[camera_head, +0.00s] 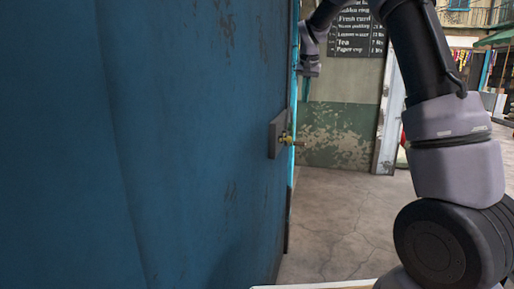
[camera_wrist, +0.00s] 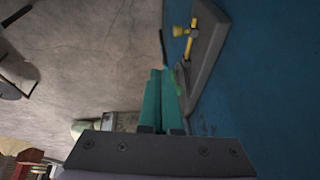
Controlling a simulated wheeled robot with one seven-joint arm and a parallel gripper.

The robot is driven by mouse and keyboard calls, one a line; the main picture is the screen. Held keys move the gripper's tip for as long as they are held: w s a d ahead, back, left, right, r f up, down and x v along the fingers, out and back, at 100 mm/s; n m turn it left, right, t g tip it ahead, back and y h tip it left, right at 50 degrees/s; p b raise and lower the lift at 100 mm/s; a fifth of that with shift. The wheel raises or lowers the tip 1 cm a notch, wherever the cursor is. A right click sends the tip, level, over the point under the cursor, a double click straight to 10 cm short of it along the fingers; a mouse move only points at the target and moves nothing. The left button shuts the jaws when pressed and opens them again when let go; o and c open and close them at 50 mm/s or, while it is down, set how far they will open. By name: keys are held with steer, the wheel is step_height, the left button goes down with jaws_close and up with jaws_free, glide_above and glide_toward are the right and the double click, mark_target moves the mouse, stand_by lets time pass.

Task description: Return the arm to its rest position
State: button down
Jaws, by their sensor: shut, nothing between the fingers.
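My gripper (camera_head: 305,89) hangs fingers down near the far edge of the blue panel in the head view, above a dark plate with a brass handle. In the wrist view my gripper (camera_wrist: 162,72) shows as two teal fingers lying together, shut with nothing between them. My arm arches from the lower right, over the top of the head view, to the wrist. The panel's edge and my own arm hide part of the wrist.
The large blue panel (camera_head: 150,140) fills the left side. Its handle plate (camera_head: 276,137) juts out, and is close beside my fingers in the wrist view (camera_wrist: 208,45). Grey floor (camera_head: 335,225) is open beyond. A menu board (camera_head: 357,35) hangs on the back wall.

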steer(key=s+d+r+y, duration=0.1)
steer(key=s+d+r, duration=0.15)
steer(key=s, duration=0.35)
steer(key=s+d+r, duration=0.1)
steer(key=s+r, duration=0.2)
steer(key=s, duration=0.3)
steer(key=s+f+t+y, duration=0.1)
steer(key=s+f+t, duration=0.2)
steer(key=s, duration=2.5)
steer(key=shift+a+f, duration=0.15)
steer(key=shift+f, duration=0.05)
steer(key=shift+w+n, duration=0.1)
steer(key=shift+n, duration=0.2)
